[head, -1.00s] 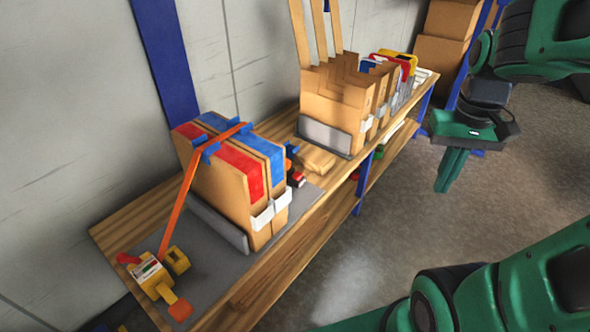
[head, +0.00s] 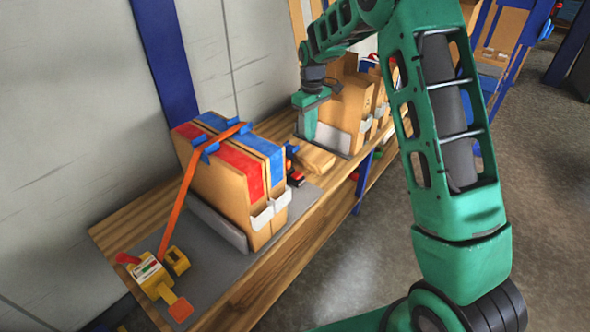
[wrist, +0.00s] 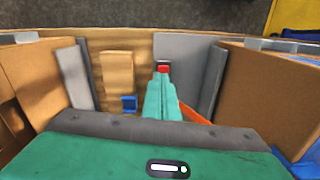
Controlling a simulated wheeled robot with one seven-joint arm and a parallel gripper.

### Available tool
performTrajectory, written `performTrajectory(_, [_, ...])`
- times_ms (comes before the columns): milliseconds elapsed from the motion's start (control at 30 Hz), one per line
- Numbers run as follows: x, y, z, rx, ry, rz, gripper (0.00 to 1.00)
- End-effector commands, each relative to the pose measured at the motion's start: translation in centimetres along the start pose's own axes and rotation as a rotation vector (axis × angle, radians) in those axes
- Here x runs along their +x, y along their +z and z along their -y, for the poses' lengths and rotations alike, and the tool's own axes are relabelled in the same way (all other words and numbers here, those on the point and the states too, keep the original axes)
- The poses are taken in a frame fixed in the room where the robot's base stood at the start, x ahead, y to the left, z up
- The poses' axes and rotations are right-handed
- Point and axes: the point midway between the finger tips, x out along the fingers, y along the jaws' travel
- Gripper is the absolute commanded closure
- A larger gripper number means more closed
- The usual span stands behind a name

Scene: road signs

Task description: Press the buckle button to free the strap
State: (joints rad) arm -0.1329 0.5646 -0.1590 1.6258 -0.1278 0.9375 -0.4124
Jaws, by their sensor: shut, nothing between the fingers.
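A small red and black buckle part (head: 296,178) sits on the bench beside the strapped boxes (head: 222,190). Its red button (wrist: 163,69) shows just beyond my fingertips in the wrist view; I cannot tell if they touch, but in the head view they are clearly apart. The orange strap (head: 180,205) runs over the boxes down to a yellow ratchet (head: 150,275); a piece of it also shows in the wrist view (wrist: 195,117). My gripper (head: 309,136) is shut and empty, pointing down above the bench, behind and right of the buckle. My fingers partly cover the strap in the wrist view.
A wooden block (head: 315,160) lies beside the buckle, with a blue piece (wrist: 129,104) near it. More cardboard boxes (head: 350,110) stand behind my gripper on the right. Grey brackets (head: 218,222) edge the strapped boxes. A blue post (head: 163,60) rises at the wall.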

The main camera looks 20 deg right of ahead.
Motion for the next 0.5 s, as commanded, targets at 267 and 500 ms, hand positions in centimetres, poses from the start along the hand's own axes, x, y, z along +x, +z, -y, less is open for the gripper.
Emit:
performTrajectory(267, [3.5,-4.3,1.6,-0.110,-0.010,-0.002,1.00])
performTrajectory(500, [3.6,-4.5,1.7,-0.115,-0.010,-0.003,1.00])
